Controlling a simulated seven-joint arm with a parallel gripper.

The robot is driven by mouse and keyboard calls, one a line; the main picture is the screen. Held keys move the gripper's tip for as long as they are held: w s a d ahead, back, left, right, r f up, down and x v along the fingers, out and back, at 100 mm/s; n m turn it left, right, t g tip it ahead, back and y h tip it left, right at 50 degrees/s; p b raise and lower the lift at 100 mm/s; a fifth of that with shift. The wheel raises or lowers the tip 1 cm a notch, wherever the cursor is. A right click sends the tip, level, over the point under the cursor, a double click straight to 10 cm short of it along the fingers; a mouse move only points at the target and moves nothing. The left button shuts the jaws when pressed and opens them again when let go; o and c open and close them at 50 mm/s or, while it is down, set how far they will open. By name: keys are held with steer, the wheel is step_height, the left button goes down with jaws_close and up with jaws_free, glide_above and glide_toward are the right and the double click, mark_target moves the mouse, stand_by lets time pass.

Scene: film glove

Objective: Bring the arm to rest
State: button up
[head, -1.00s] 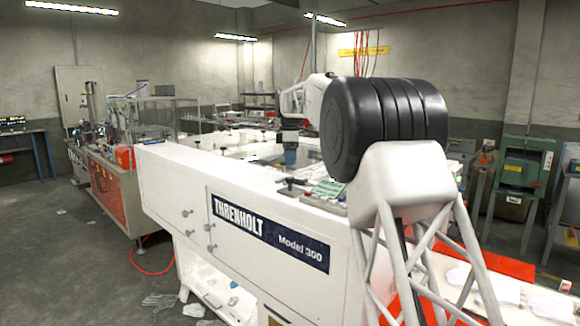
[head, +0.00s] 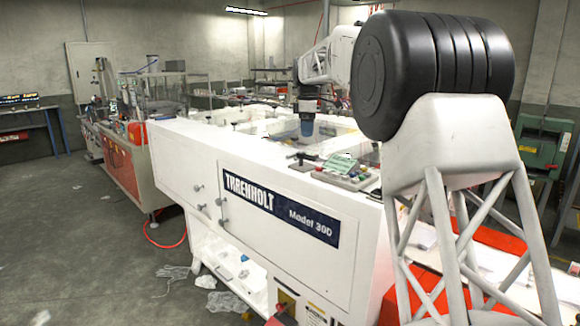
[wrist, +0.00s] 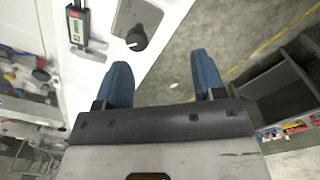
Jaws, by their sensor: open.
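My gripper (head: 307,124) hangs from my white arm over the top of the white Threnholt Model 300 machine (head: 262,170), in the head view. In the wrist view my gripper (wrist: 163,82) shows two blue fingers spread wide apart with nothing between them. Below the fingers lie the white machine top (wrist: 165,22) and grey floor (wrist: 225,40). My arm's black and white parts cover part of the machine's right side in the head view.
A control panel with coloured buttons (head: 345,175) sits on the machine's near edge. In the wrist view a caliper-like tool with a display (wrist: 78,28) and a grey plate with a black knob (wrist: 137,37) lie near the fingers. Clear floor (head: 90,215) is at left.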

steer(key=s+d+m, duration=0.3)
steer(key=s, duration=0.8)
steer(key=s+d+m+t, duration=0.1)
steer(key=s+d+m, duration=0.2)
steer(key=s, duration=0.7)
steer(key=s+d+m, duration=0.2)
steer(key=s+m, duration=0.1)
steer(key=s, duration=0.8)
steer(key=s+d+f+m, duration=0.1)
steer(key=s+f+m, duration=0.1)
steer(key=s+f, duration=0.4)
steer(key=s+d+f+m+t, duration=0.1)
steer(key=s+f, duration=0.5)
steer(key=s, duration=0.9)
steer(key=s+d+f+m, duration=0.2)
steer(key=s+f+m, duration=0.3)
steer(key=s, duration=0.6)
steer(key=shift+s+d+f, duration=0.2)
steer(key=shift+s+f, duration=0.1)
steer(key=shift+f, duration=0.5)
